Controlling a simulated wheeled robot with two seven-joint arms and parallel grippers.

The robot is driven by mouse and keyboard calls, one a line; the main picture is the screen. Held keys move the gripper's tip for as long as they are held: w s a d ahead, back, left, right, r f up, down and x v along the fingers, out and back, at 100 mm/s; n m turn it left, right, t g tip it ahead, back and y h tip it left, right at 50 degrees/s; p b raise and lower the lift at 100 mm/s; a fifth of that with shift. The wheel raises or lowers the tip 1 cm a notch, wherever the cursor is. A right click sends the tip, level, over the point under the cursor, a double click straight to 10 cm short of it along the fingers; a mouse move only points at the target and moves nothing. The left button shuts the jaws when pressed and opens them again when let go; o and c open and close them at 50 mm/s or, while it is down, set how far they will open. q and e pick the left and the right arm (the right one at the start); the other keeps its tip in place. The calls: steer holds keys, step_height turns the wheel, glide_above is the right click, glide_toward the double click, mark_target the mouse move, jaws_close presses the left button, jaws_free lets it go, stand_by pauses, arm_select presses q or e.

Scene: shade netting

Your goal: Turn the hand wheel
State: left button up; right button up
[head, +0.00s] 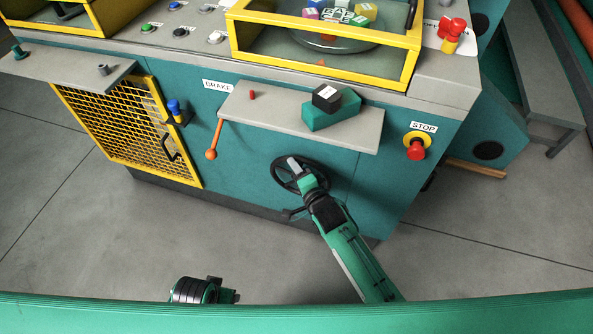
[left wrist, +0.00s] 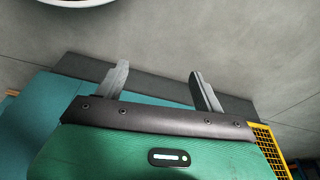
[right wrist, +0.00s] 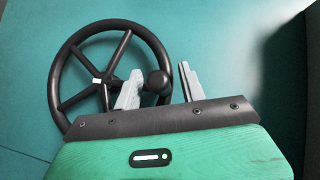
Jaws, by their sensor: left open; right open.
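The black hand wheel (head: 276,171) is on the teal front of the machine, below a grey shelf. In the right wrist view the wheel (right wrist: 58,82) shows its spokes, a hub with a small white mark and a round black knob (right wrist: 157,79) on the rim. My right gripper (right wrist: 159,76) is open, with the knob between its two fingers; I cannot tell whether they touch it. In the head view my right arm covers part of the wheel. My left gripper (left wrist: 160,72) is open and empty, away from the wheel; the head view shows part of the left arm low down.
Above the wheel, the grey shelf (head: 270,118) holds a teal block and a black cube. A red stop button (head: 416,150) is to the right, an orange-knobbed brake lever (head: 212,153) to the left. A yellow mesh guard (head: 120,125) stands further left. The floor in front is clear.

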steer(key=shift+c, duration=0.2)
jaws_close()
steer(key=shift+d+f, duration=0.1)
